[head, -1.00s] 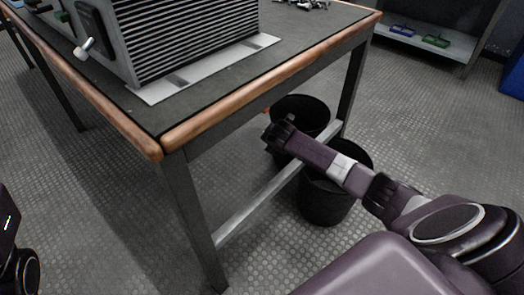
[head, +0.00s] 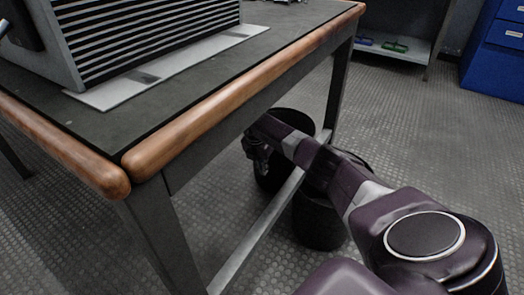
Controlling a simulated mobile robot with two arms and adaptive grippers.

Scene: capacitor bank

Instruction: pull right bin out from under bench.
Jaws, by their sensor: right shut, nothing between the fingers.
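Two black bins stand on the floor at the bench (head: 225,107). The farther bin (head: 272,178) is under the bench top, behind the lower rail. The nearer bin (head: 318,226) stands to its right in the picture, in front of the rail; my right arm crosses above it and hides much of its top. My right gripper (head: 257,158) is shut and empty, pointing down under the bench edge. It overlaps the left side of the farther bin in the picture; I cannot tell whether it touches it. My left gripper is out of view.
The bench's lower rail (head: 258,238) and its legs (head: 160,235) stand close to my right arm. A finned grey unit (head: 150,35) sits on the bench top. A shelf (head: 395,46) and a blue cabinet (head: 492,55) are at the back. The floor at right is clear.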

